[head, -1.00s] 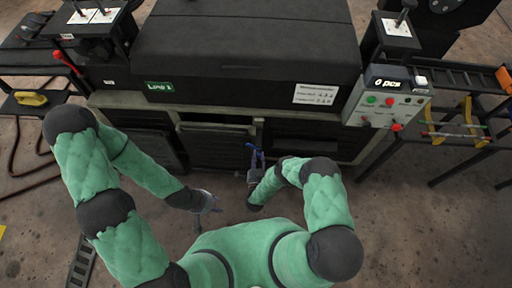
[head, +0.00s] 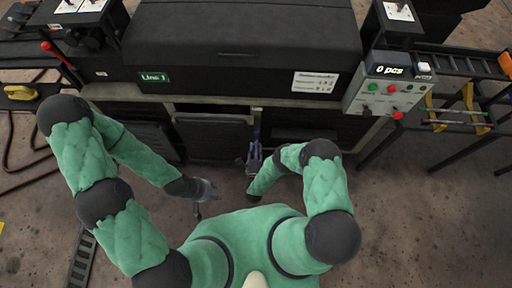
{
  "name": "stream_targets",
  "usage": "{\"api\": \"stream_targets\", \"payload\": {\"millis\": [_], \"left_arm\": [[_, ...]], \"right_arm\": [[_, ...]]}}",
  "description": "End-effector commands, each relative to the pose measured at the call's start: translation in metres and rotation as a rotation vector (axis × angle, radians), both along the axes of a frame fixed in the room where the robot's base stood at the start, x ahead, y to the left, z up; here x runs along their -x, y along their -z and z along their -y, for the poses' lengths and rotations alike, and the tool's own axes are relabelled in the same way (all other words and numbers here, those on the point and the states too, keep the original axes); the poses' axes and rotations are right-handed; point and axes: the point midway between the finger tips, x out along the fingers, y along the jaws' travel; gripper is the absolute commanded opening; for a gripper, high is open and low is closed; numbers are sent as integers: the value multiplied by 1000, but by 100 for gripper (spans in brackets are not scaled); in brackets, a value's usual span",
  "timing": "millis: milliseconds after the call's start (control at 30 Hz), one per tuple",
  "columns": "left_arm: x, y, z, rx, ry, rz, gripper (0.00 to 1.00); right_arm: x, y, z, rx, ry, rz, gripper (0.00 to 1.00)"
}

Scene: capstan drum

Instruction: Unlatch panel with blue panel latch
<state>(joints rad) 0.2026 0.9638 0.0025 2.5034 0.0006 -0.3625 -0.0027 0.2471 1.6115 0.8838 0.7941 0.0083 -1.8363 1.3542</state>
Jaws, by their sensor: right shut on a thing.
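The dark panel (head: 212,138) is in the front of the black machine, below its pale frame rail. The blue panel latch (head: 256,138) is at the panel's right edge, small and partly hidden by my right gripper. My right gripper (head: 254,156) is at the latch, shut on it. The exact finger contact is too small to make out. My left gripper (head: 206,192) hangs in front of the machine, below the panel in the picture, apart from it. Its fingers are too small to tell open from shut.
A control box (head: 390,88) with buttons and a "0 pcs" display juts out at the machine's right. A red-handled lever (head: 58,56) stands at the left. A side rack (head: 455,112) is at the far right. Bare floor lies between me and the machine.

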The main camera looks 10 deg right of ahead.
Motion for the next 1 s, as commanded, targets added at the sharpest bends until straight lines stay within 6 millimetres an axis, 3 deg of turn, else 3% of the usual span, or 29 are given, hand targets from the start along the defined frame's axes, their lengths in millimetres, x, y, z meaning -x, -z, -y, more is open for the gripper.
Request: {"api": "stream_targets", "payload": {"millis": [633, 667, 733, 1000], "left_arm": [[0, 1, 0, 0, 0, 0, 40], [0, 1, 0, 0, 0, 0, 40], [0, 1, 0, 0, 0, 0, 40], [0, 1, 0, 0, 0, 0, 40]], "right_arm": [[-1, 0, -1, -52, -3, 14, 0], [-1, 0, -1, -52, -3, 14, 35], [-1, 0, -1, -51, -3, 15, 55], [0, 0, 0, -50, -1, 14, 56]]}}
